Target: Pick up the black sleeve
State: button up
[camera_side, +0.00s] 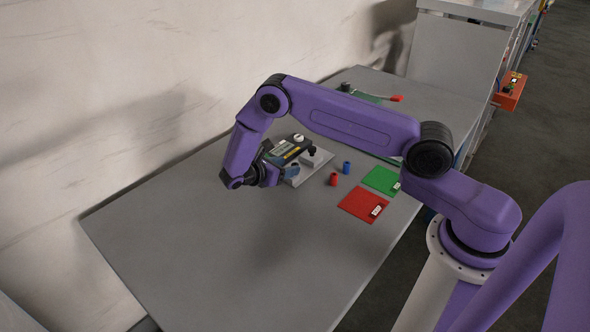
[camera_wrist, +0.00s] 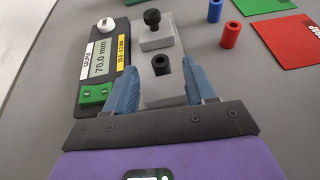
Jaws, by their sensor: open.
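The black sleeve (camera_wrist: 161,66), a short hollow cylinder, stands upright on a grey block (camera_wrist: 165,93) in the wrist view. My gripper (camera_wrist: 158,76) is open, with one blue finger on each side of the sleeve. Gaps show between the fingers and the sleeve, and nothing is held. In the side view my gripper (camera_side: 287,173) is low over the grey fixture plate (camera_side: 317,165), and I cannot make out the sleeve there.
A black knob (camera_wrist: 152,18) stands on the block beyond. A gauge with a 70.0 mm display (camera_wrist: 101,60) lies left of it. A red sleeve (camera_wrist: 230,35), a blue sleeve (camera_wrist: 215,11) and a red mat (camera_wrist: 285,40) are to the right. The table's near part (camera_side: 230,250) is clear.

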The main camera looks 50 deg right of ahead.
jog(key=shift+x, duration=1.7)
grip_shut()
